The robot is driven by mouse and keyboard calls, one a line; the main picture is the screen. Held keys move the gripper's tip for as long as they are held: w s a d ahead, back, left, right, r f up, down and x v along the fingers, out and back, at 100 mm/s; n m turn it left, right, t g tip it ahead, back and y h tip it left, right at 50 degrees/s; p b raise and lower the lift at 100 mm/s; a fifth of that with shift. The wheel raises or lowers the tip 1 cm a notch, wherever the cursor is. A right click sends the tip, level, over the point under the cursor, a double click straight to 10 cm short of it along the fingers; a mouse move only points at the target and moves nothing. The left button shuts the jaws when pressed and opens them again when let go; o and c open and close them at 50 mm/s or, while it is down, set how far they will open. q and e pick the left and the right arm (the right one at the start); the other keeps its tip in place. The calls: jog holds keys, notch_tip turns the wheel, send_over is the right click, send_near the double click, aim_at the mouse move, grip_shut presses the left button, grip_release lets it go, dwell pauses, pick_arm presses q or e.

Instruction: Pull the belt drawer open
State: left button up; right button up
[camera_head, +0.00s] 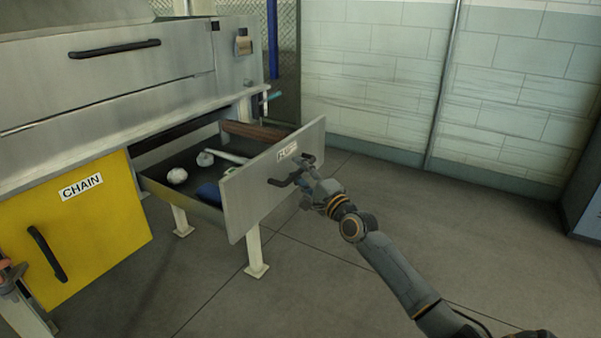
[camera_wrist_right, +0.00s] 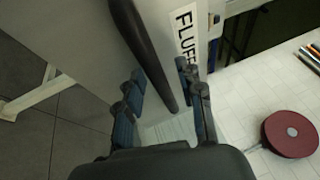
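A grey drawer (camera_head: 262,185) stands pulled out of the metal bench in the head view. Its label appears to read "FLUF…" in the wrist view (camera_wrist_right: 186,45), not belt. My right gripper (camera_head: 303,180) is at the dark bar handle (camera_head: 282,181) on its front. In the right wrist view, my right fingers (camera_wrist_right: 165,100) are apart, with the handle (camera_wrist_right: 147,50) between them and gaps visible on both sides. I see no drawer labelled belt.
A yellow front (camera_head: 100,225) marked CHAIN, with a dark handle (camera_head: 48,253), is left of the open drawer. White crumpled pieces (camera_head: 178,175) lie inside the drawer. The floor (camera_head: 400,190) to the right is clear. A dark red disc (camera_wrist_right: 291,134) shows in the wrist view.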

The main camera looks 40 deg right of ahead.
pick_arm(q)
jog(key=shift+d, duration=0.1)
jog(key=shift+s, duration=0.1)
pick_arm(e)
jog(key=s+f, duration=0.2)
jog(key=s, duration=0.9)
jog(key=shift+s, duration=0.4)
jog(key=shift+f, duration=0.1)
